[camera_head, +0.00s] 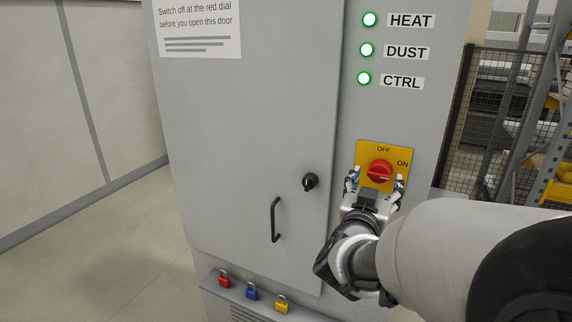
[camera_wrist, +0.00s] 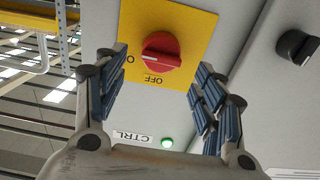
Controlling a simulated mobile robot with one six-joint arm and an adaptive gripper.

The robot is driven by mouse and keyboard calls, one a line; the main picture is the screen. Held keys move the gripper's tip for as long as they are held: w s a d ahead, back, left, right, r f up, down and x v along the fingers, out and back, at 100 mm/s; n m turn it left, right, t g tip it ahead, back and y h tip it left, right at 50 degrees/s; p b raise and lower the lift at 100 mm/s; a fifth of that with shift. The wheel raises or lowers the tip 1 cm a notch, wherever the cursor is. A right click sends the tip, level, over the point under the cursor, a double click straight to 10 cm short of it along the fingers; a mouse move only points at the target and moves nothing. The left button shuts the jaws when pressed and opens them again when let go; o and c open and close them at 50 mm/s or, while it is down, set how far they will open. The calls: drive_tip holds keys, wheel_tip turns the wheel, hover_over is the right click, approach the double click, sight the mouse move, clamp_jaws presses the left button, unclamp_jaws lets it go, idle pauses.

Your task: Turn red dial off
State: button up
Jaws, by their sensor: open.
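The red dial (camera_head: 380,172) sits on a yellow plate (camera_head: 366,152) marked OFF at the top and ON at the right. Its white mark points sideways toward ON. The wrist view, turned upside down, also shows the dial (camera_wrist: 160,50) on the yellow plate (camera_wrist: 196,28), its white mark toward the partly hidden ON lettering. My gripper (camera_head: 376,182) is open in front of the plate, with a finger to each side of the dial. In the wrist view the open gripper's fingers (camera_wrist: 160,65) stand apart, and I see no contact with the dial.
Green lamps labelled HEAT (camera_head: 370,19), DUST (camera_head: 366,50) and CTRL (camera_head: 364,79) are lit above. Left of the dial are a black knob (camera_head: 310,182) and a door handle (camera_head: 275,220). Red (camera_head: 224,279), blue (camera_head: 252,291) and yellow (camera_head: 281,304) padlocks are on the ledge below.

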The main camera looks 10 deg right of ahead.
sight(379, 173)
drive_tip(key=x, duration=0.5)
drive_tip(key=shift+w+d+b, duration=0.15)
drive_tip(key=shift+w+b, duration=0.05)
drive_tip(key=shift+b, duration=0.1)
drive_tip(key=shift+c, duration=0.4)
drive_tip(key=c, duration=1)
